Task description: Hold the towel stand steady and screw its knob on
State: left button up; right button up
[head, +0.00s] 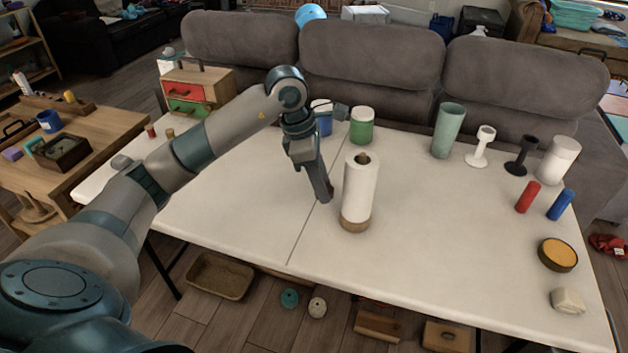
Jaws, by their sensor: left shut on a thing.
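The towel stand stands upright on the white table, with a white paper roll (360,185) around it and a round wooden base (355,221) below. A short brown rod end (363,159) shows in the dark hole at the top of the roll, with no knob on it. My left gripper (325,194) points down just left of the roll, with a small gap in the picture. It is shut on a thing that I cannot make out. I cannot identify the knob with certainty. My right gripper is not in view.
Behind stand a green-labelled jar (362,126), a green vase (448,131), and white (481,146) and black (522,156) holders. Red (528,197) and blue (561,204) cylinders and a round orange-topped tin (557,254) are at right. The front middle of the table (420,260) is clear.

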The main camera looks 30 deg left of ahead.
pick_arm(q)
jog(key=s+d+r+m+g+y, duration=0.1)
jog(key=s+d+r+m, duration=0.3)
jog(key=m, duration=0.8)
jog(key=s+d+r+m+g+y, duration=0.1)
jog(key=s+d+r+m+g, duration=0.3)
jog(key=m, duration=0.8)
jog(key=s+d+r, duration=0.1)
jog(key=s+d, duration=0.1)
jog(key=shift+d+r+y, duration=0.3)
jog(key=shift+y, duration=0.1)
